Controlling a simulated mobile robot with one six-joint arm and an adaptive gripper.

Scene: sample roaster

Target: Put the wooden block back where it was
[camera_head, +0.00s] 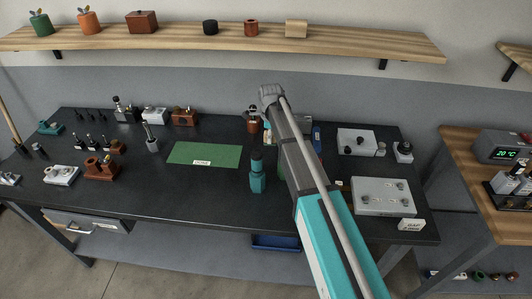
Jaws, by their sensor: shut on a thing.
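A pale wooden block (296,29) sits on the long wall shelf, at the right end of its row of objects. My arm reaches up from the lower right over the dark workbench. My gripper (252,115) is at its far end, over the back of the bench, small and partly hidden by the wrist. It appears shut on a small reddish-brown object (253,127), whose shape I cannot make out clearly. The gripper is well below the shelf and apart from the pale block.
The shelf (375,42) is bare right of the pale block. A green mat (205,154) lies on the bench (215,190). A teal bottle-like tool (257,175) stands near the arm. Grey fixture plates (383,196) are at right. Several small tools crowd the left.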

